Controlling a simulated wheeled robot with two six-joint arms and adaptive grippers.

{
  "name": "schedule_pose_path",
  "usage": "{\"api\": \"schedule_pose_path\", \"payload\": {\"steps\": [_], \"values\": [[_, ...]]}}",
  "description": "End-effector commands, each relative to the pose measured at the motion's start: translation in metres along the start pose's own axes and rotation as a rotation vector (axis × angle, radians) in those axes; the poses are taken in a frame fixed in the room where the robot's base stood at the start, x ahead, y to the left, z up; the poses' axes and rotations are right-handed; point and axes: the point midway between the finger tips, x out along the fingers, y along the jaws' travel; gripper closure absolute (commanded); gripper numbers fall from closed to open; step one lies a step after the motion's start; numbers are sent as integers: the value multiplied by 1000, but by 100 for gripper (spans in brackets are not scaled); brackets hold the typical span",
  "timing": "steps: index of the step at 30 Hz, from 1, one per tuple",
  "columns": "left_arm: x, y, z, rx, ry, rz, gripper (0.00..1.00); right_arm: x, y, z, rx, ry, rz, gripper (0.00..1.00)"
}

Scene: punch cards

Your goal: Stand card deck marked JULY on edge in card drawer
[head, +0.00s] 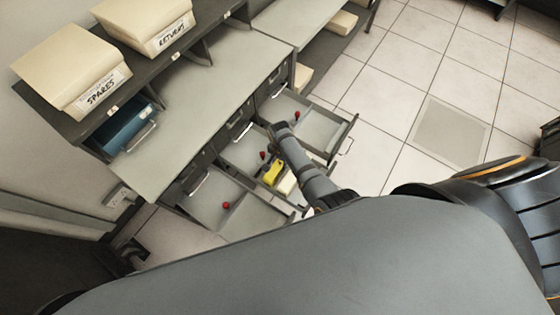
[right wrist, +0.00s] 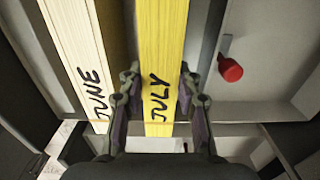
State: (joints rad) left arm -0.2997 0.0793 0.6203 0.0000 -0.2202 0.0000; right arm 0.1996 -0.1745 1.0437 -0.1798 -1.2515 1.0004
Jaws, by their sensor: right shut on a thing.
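The yellow card deck marked JULY (right wrist: 157,60) is between the fingers of my right gripper (right wrist: 158,100), which is shut on it. In the head view the yellow deck (head: 273,173) is in the middle open card drawer (head: 242,153), partly hidden by my right arm. A cream deck marked JUNE (right wrist: 80,50) stands beside it on the left in the wrist view, with a narrow dark gap between them. JULY looks on edge, roughly parallel to JUNE. Its underside is hidden, so I cannot tell whether it touches the drawer floor. My left gripper is out of view.
A red knob (right wrist: 231,70) is right of JULY. Open drawers lie on both sides: one at the lower left (head: 203,193) and one at the upper right (head: 318,128). Boxes marked SPARES (head: 65,65) and RETURNS (head: 145,22) stand on the shelf. The grey cabinet top (head: 190,115) is clear.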

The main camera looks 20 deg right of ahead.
Motion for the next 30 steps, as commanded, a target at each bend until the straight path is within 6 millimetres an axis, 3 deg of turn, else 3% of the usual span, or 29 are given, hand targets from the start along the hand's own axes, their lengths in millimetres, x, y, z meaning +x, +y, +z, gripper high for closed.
{"api": "schedule_pose_path", "payload": {"steps": [5, 6, 11, 21, 30], "values": [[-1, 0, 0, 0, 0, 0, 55, -1, -1, -1, 0, 1, -2, 100], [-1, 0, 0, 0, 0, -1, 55, -1, -1, -1, 0, 1, -1, 63], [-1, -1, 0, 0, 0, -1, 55, -1, 0, 0, 0, 1, -1, 41], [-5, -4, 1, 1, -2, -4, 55, -5, 0, 0, 0, 0, 1, 40], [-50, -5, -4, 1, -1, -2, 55, -63, 0, 0, 0, 0, 1, 40]]}}
